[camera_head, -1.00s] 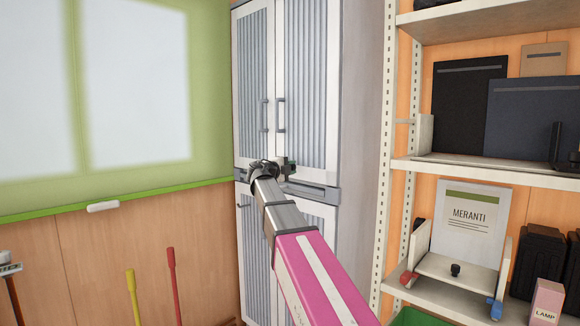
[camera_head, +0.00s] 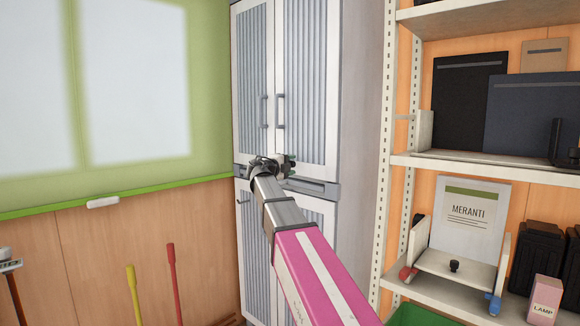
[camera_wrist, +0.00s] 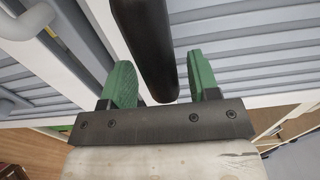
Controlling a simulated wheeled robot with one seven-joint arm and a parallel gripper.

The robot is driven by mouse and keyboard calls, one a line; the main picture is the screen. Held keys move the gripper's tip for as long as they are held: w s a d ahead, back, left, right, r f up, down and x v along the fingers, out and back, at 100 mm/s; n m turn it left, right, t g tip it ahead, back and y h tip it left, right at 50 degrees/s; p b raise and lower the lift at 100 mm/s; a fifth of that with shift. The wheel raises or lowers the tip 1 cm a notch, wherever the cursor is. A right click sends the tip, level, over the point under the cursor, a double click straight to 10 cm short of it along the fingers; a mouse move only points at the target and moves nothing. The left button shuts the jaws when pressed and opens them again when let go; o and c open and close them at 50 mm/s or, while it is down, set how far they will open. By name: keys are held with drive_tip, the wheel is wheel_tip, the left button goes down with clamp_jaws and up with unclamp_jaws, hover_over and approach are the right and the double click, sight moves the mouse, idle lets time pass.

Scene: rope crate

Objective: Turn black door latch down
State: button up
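A black bar-shaped latch or handle (camera_wrist: 153,45) shows in the wrist view, running from the top edge down between the two green fingers of my gripper (camera_wrist: 159,72). The fingers stand open on either side of it, with a visible gap on the right; on the left I cannot tell whether they touch. In the head view my gripper (camera_head: 284,166) is at the front of the white cabinet (camera_head: 326,90), near the band between upper and lower doors. The black bar is hidden there behind my gripper and arm.
Two grey handles (camera_head: 280,112) are on the upper doors, above my gripper. A shelf rack (camera_head: 470,163) with boards and boxes stands right of the cabinet. A yellow handle (camera_head: 132,295) and a red handle (camera_head: 173,285) stand by the wooden wall at left.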

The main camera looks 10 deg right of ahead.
drive_tip(key=shift+a, duration=0.1)
drive_tip(key=v, duration=1)
drive_tip(key=shift+s+a, duration=0.25)
drive_tip(key=s+d+f+n+g+y, duration=0.2)
drive_tip(key=f+n, duration=0.3)
drive_tip(key=f, duration=0.5)
drive_tip(key=s+d+f+n+g+y, duration=0.1)
drive_tip(key=s+d+f+n+y, duration=0.3)
drive_tip(key=f, duration=0.7)
drive_tip(key=s+d+f+n+g, duration=0.15)
drive_tip(key=f+n, duration=0.35)
drive_tip(key=f, duration=0.5)
drive_tip(key=s+a+f+n+g+y, duration=0.1)
drive_tip(key=s+f+n+g+y, duration=0.2)
drive_tip(key=s+f+n, duration=0.4)
drive_tip(key=s+a+f+n+g+y, duration=0.1)
drive_tip(key=s+f+n+g+y, duration=0.2)
drive_tip(key=f, duration=1.3)
drive_tip(key=s+n+y, duration=0.2)
drive_tip(key=s+n, duration=0.3)
drive_tip(key=s, duration=0.3)
drive_tip(key=shift+f+y, duration=0.25)
drive_tip(key=shift+y, duration=0.05)
